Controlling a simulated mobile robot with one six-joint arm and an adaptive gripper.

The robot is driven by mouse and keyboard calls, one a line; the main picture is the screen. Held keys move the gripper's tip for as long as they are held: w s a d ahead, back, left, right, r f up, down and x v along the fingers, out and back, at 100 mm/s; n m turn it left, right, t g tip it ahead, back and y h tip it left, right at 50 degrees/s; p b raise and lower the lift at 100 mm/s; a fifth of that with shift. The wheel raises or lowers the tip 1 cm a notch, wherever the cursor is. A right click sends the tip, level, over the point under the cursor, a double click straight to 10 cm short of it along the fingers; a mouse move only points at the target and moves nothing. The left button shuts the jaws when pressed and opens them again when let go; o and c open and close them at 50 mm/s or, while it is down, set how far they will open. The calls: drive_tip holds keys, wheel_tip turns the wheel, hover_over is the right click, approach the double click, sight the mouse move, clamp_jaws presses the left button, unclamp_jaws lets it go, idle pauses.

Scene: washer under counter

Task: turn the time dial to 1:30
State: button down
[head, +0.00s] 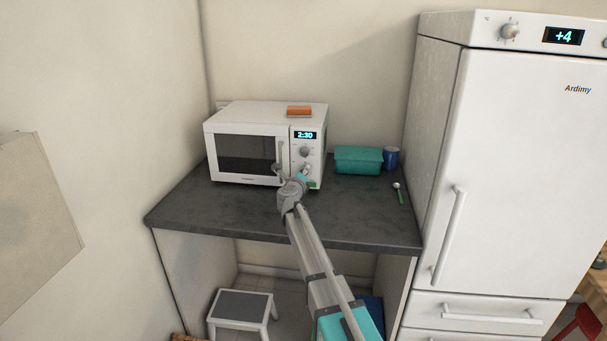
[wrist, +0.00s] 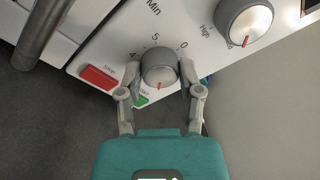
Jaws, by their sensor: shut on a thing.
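A white microwave (head: 233,121) stands on the dark counter, and its display (head: 305,135) reads 2:30. The time dial (wrist: 159,68), marked "Min" with numbers around it, is a grey knob with a red pointer mark on its lower side in the wrist view. My gripper (wrist: 160,78) is shut on this dial, one finger on each side. In the head view my gripper (head: 304,175) is at the lower part of the control panel and partly hides the dial. The upper knob (head: 304,151), marked "High", is apart from my fingers.
A red stop button (wrist: 99,77) and a green button (wrist: 141,99) lie close to my left finger. The door handle (head: 279,154) is left of the panel. A teal container (head: 358,159), a blue cup (head: 391,158) and a spoon (head: 398,193) are to the right.

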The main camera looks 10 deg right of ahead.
drive_tip(key=shift+n, duration=0.4)
drive_tip(key=n+b, duration=0.1)
drive_tip(key=n, duration=0.3)
drive_tip(key=shift+f+t, duration=0.1)
drive_tip(key=shift+t, duration=0.3)
drive_tip(key=shift+n, duration=2.3)
drive_tip(key=shift+b, duration=0.3)
drive_tip(key=shift+c, duration=1.3)
unclamp_jaws()
